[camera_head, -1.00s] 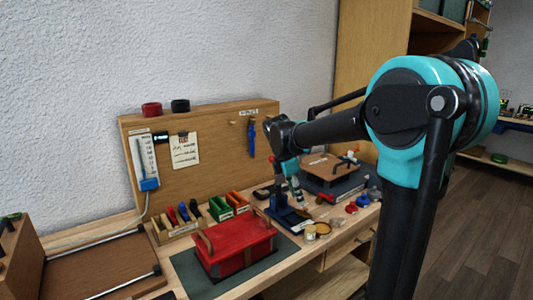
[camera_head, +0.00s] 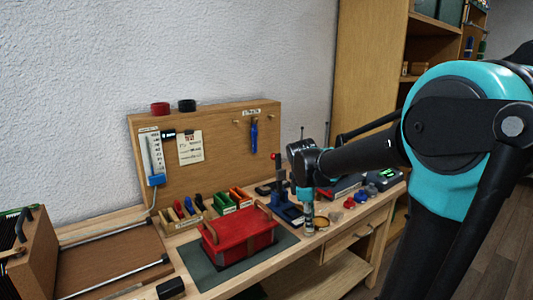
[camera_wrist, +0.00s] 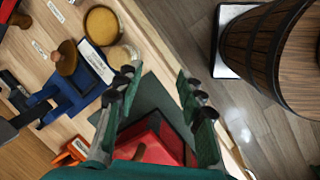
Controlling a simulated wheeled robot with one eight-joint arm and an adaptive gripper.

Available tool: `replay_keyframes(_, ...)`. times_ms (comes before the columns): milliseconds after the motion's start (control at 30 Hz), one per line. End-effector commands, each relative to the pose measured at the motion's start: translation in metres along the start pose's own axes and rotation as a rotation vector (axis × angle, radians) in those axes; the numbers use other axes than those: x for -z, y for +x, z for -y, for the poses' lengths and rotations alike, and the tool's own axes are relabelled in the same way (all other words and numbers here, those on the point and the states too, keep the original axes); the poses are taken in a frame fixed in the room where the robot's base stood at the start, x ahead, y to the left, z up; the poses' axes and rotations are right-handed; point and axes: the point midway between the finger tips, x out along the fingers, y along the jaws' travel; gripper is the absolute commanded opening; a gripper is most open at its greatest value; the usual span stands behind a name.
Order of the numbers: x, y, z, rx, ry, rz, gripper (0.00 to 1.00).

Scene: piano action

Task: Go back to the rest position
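My gripper (camera_head: 309,222) hangs pointing down over the front part of the workbench, to the right of the red box (camera_head: 238,233). In the wrist view its two green and black fingers (camera_wrist: 158,95) are spread apart with nothing held between them. Beyond them show the bench's front edge, the dark green mat (camera_wrist: 150,95) and part of the red box (camera_wrist: 150,140). My arm's dark link and turquoise joint fill the right of the head view. No rest position is marked in these frames.
A blue stand (camera_head: 285,208) is close behind my gripper. Small round containers (camera_wrist: 103,25) and coloured bits (camera_head: 350,202) lie nearby. A pegboard (camera_head: 215,150) stands at the back. A wooden barrel (camera_wrist: 270,50) stands on the floor beyond the bench edge.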

Motion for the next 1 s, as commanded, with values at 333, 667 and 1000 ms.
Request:
replay_keyframes(333,-0.051,0.067,0.096,-0.023,0.797,-0.176,0.38)
replay_keyframes(667,-0.068,0.103,0.159,0.008,1.319,-0.305,0.38)
replay_keyframes(1000,-0.068,0.105,0.161,0.011,1.346,-0.312,0.38)
